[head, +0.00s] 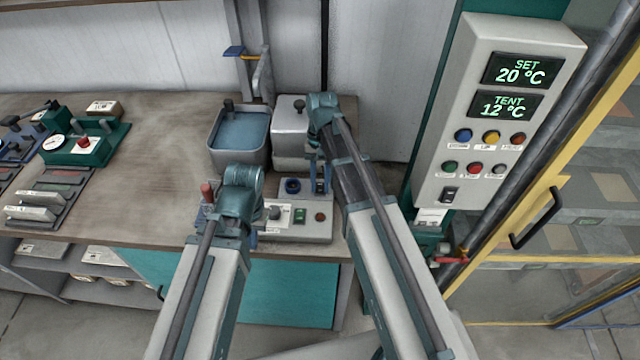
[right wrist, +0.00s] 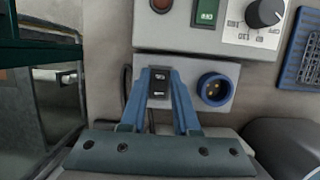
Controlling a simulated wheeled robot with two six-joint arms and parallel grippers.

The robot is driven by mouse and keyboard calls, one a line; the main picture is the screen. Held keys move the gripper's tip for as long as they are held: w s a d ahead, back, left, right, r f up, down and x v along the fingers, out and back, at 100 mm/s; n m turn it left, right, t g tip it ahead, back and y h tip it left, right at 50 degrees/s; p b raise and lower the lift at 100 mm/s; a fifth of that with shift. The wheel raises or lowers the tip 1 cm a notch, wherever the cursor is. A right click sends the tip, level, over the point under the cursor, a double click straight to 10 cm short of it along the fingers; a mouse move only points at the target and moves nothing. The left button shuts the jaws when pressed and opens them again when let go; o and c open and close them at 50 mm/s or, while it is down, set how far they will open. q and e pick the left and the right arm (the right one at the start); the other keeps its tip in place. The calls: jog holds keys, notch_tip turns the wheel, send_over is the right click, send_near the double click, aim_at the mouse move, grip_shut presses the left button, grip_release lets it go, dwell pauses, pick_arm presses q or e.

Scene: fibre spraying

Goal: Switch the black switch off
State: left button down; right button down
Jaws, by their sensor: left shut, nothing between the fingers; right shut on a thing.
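The black switch (right wrist: 158,84) is a small rocker with white marks, set in a grey plate (right wrist: 194,112) beside a round blue socket (right wrist: 214,89). In the right wrist view, the blue fingers of my right gripper (right wrist: 162,78) stand on both sides of it, shut on it.
The grey box (head: 298,234) also carries a green switch (head: 300,215), a red button (head: 320,216) and a dial. Behind stand a basin of blue liquid (head: 239,130) and a metal container (head: 290,148). A control panel (head: 455,120) with another black rocker (head: 449,194) stands right.

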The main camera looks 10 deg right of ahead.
aim_at(321, 180)
jog(key=c, duration=0.6)
grip_release()
jog(key=shift+c, duration=0.2)
pick_arm(q)
notch_tip(321, 180, up, 13)
jog(key=p, duration=1.3)
pick_arm(e)
jog(key=v, duration=1.3)
jog(key=shift+r, duration=0.4)
jog(key=shift+w, duration=0.1)
